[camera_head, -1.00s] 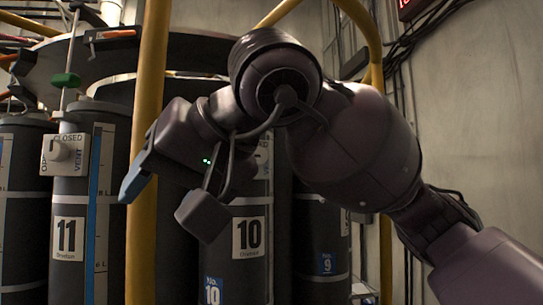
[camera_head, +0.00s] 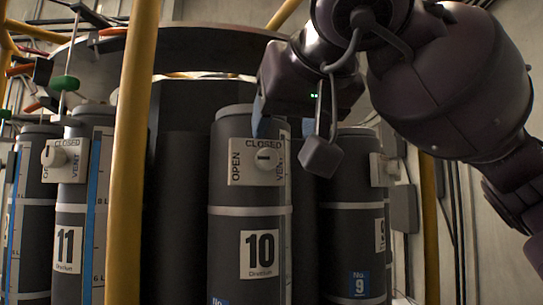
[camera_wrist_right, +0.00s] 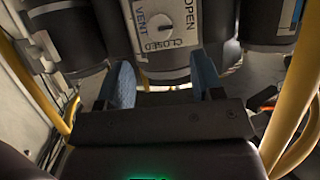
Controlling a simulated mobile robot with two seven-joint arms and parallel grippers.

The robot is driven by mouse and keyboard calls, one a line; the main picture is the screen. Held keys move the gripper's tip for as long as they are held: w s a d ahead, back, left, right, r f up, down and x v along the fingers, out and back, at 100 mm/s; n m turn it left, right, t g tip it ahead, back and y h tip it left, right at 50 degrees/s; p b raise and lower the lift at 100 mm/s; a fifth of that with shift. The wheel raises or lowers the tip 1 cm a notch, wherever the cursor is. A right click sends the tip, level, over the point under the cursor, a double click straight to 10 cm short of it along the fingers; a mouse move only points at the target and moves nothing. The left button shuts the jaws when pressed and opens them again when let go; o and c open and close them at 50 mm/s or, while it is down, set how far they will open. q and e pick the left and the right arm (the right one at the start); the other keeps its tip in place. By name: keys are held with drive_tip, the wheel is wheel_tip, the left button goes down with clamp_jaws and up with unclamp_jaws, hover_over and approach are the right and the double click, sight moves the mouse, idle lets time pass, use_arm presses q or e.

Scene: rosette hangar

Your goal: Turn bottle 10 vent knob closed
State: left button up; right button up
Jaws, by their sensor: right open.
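Bottle 10 (camera_head: 228,262) is a dark grey cylinder with a white label "10". Its white vent knob (camera_head: 267,158) sits on a white plate (camera_head: 238,176) marked CLOSED at the top, OPEN at the left and VENT at the right. The knob has a short dark mark; I cannot tell exactly where it points. My right gripper (camera_head: 268,125) is just above the knob, apart from it, with a blue fingertip showing. In the right wrist view the gripper (camera_wrist_right: 163,84) is open and empty, and the knob (camera_wrist_right: 160,27) lies ahead between its fingers. My left gripper is not seen.
Bottle 11 (camera_head: 70,215) with its own vent knob stands at the left, and bottle 9 (camera_head: 350,230) at the right. A yellow post (camera_head: 133,150) rises between bottles 11 and 10. A dark round rim (camera_head: 200,50) runs above the bottles.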

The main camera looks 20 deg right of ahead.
sight(269, 157)
drive_tip(key=x, duration=0.8)
drive_tip(key=shift+w+f, duration=0.1)
drive_tip(key=shift+w, duration=0.05)
drive_tip(key=shift+d, duration=0.1)
drive_tip(key=c, duration=0.9)
